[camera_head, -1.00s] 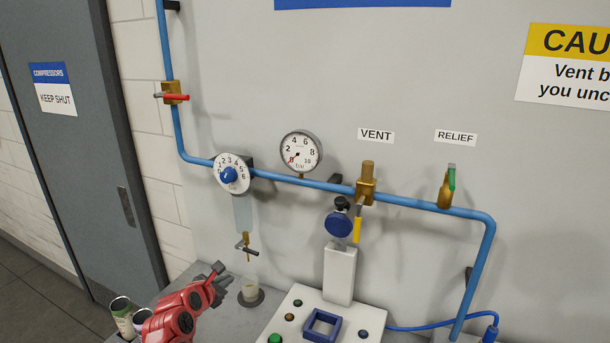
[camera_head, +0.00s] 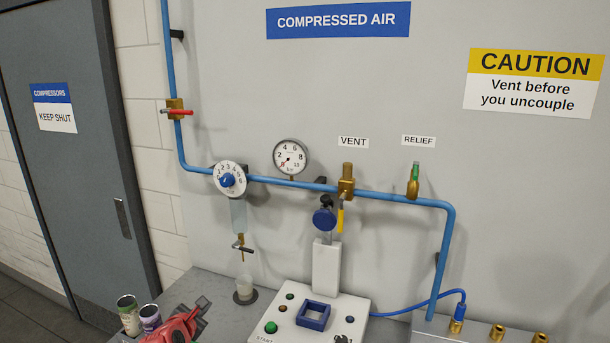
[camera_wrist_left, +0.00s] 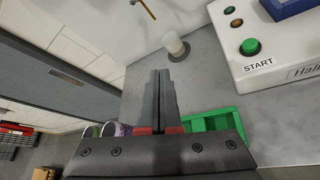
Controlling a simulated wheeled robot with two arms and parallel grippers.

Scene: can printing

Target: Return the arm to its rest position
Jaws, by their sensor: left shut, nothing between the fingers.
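My red left arm shows low in the head view, at the bottom edge left of centre. Its gripper (camera_head: 200,306) is over the grey bench near the two cans. In the left wrist view the left gripper (camera_wrist_left: 160,75) has its dark fingers together with nothing between them. My right gripper is in neither view.
Two open cans (camera_head: 128,312) (camera_head: 150,318) stand beside my left arm. A green tray (camera_wrist_left: 212,122) lies near my fingers. Blue air pipes (camera_head: 395,196) run along the wall.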

